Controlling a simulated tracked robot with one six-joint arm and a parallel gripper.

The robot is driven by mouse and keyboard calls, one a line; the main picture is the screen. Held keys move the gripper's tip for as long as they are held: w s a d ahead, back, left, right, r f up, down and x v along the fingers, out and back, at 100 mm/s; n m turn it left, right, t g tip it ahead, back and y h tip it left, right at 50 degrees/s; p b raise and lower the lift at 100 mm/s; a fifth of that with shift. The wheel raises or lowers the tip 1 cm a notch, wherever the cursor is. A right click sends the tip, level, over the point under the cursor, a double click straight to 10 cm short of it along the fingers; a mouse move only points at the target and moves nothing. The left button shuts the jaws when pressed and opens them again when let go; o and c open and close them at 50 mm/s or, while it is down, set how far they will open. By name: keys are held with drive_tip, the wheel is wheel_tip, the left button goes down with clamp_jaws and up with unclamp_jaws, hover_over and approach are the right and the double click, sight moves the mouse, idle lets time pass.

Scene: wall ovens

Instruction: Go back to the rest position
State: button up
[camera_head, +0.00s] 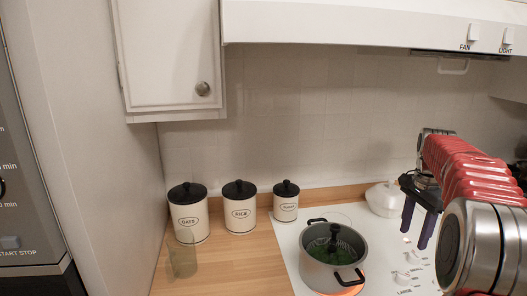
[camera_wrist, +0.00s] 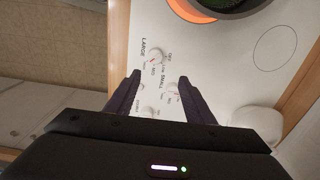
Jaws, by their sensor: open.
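My gripper (camera_head: 418,223) is at the right in the head view, on the end of my red arm. Its two dark purple fingers point down over the right part of the white stovetop (camera_head: 298,244). In the wrist view my gripper (camera_wrist: 158,78) shows both fingers spread apart with nothing between them. The stove's control knobs (camera_wrist: 156,57) lie beyond the fingers in that view. The gripper is open and empty.
Canisters (camera_head: 240,213) and a glass (camera_head: 183,256) stand on the wooden counter at left. A white lidded container (camera_head: 383,200) is behind my gripper. A hood (camera_head: 370,24) hangs above.

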drive_tip(key=s+a+f+n+t, duration=0.1)
drive_tip(key=s+a+n+t, duration=0.4)
drive_tip(key=s+a+n, duration=1.1)
drive_tip(key=shift+s+a+t, duration=0.3)
drive_tip(key=shift+s+a, duration=5.4)
